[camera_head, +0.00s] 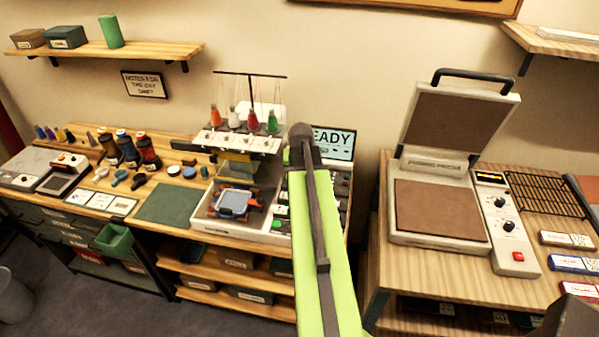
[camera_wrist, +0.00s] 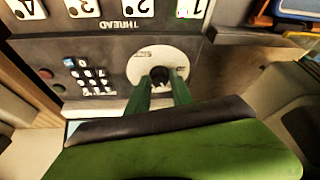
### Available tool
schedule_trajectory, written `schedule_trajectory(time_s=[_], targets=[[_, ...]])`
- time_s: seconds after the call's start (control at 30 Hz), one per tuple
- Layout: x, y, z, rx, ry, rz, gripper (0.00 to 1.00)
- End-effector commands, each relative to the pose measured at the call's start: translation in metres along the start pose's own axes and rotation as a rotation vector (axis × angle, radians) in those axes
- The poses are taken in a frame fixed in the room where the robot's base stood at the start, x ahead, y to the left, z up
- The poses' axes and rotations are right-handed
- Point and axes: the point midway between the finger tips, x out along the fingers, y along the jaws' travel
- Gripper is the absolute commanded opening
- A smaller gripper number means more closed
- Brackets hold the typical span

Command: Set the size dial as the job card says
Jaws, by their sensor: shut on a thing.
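In the wrist view a pale round dial plate (camera_wrist: 177,58) with a dark knob (camera_wrist: 160,72) at its centre sits on a grey panel. Its small lettering appears upside down and is too blurred to read. My gripper (camera_wrist: 163,80), with two green fingers, is shut on the knob. The fingers hide part of the knob, so I cannot tell its setting. In the head view my arm covers the dial and the gripper. A screen (camera_head: 335,143) behind the arm shows "EADY", its left end hidden. I cannot pick out a readable job card.
The panel also carries a keypad (camera_wrist: 90,77) and numbered THREAD buttons (camera_wrist: 135,9), upside down in the wrist view. The threaded machine (camera_head: 240,140) stands left of my arm, with a blue framed hoop (camera_head: 234,203) below. A heat press (camera_head: 437,210) stands on the right table.

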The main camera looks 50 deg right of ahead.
Motion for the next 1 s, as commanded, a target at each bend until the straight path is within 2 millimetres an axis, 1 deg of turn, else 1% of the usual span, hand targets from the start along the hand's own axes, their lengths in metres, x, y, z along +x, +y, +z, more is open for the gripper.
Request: schedule_trajectory(time_s=[0.37, 0.4, 0.53, 0.83, 0.93, 1.0], targets=[[0.000, 0.001, 0.002, 0.002, -0.006, 0.003, 0.00], [0.000, 0.001, 0.002, 0.002, -0.006, 0.003, 0.30], [0.000, 0.001, 0.002, 0.002, -0.005, 0.002, 0.48], [-0.001, 0.000, 0.001, 0.002, -0.003, 0.001, 0.48], [-0.006, -0.001, 0.000, 0.001, -0.002, 0.001, 0.48], [-0.013, -0.002, -0.002, 0.001, -0.002, 0.001, 0.48]])
